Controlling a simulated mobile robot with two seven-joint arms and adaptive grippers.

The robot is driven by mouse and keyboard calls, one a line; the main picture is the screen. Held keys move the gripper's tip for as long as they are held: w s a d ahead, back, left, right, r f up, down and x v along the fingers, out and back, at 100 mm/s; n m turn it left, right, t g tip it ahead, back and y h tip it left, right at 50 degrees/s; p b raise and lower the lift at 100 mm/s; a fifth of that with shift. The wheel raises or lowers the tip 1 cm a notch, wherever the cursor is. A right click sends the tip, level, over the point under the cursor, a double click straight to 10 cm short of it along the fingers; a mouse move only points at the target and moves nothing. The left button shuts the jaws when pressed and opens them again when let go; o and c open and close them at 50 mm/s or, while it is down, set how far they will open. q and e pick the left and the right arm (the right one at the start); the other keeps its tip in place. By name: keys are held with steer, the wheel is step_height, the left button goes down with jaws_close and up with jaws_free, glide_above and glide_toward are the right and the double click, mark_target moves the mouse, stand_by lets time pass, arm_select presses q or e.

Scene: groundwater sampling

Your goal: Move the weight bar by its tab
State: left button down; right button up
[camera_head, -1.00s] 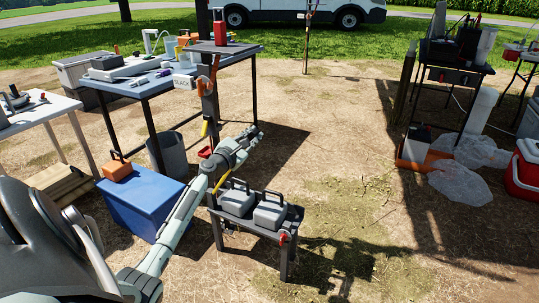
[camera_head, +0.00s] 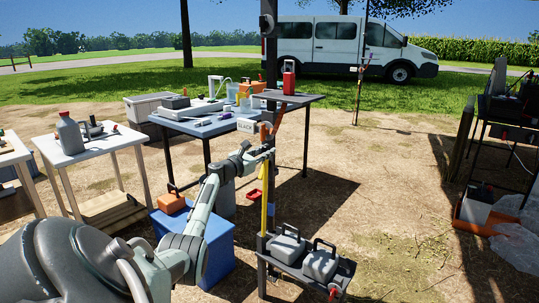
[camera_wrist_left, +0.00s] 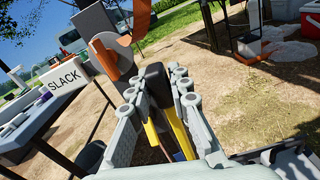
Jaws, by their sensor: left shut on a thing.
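My left gripper (camera_head: 266,152) is in front of the dark upright post (camera_head: 270,70). In the left wrist view, its fingers (camera_wrist_left: 168,75) are shut on a black-topped piece (camera_wrist_left: 155,85) with yellow strips below it. In the head view, a yellow strip (camera_head: 264,205) hangs below the gripper. A low dark shelf or bar (camera_head: 347,272) at the post's foot carries two grey weights with handles (camera_head: 287,246). A red piece (camera_head: 333,290) sits at its front end. I cannot tell which part is the tab. My right gripper is out of view.
A "SLACK" sign (camera_head: 246,126) and an orange bracket (camera_head: 279,122) are on the post. A blue-topped table (camera_head: 190,127) stands behind. A blue box (camera_head: 215,243) is at left, below my arm. Open ground lies to the right.

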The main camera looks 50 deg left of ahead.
arm_select(q)
steer(key=shift+f, duration=0.2)
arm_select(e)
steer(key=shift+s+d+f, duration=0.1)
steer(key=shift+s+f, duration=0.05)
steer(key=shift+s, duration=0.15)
arm_select(q)
steer(key=c, duration=1.4)
jaws_free()
steer(key=shift+c, duration=0.2)
steer(key=v, duration=1.2)
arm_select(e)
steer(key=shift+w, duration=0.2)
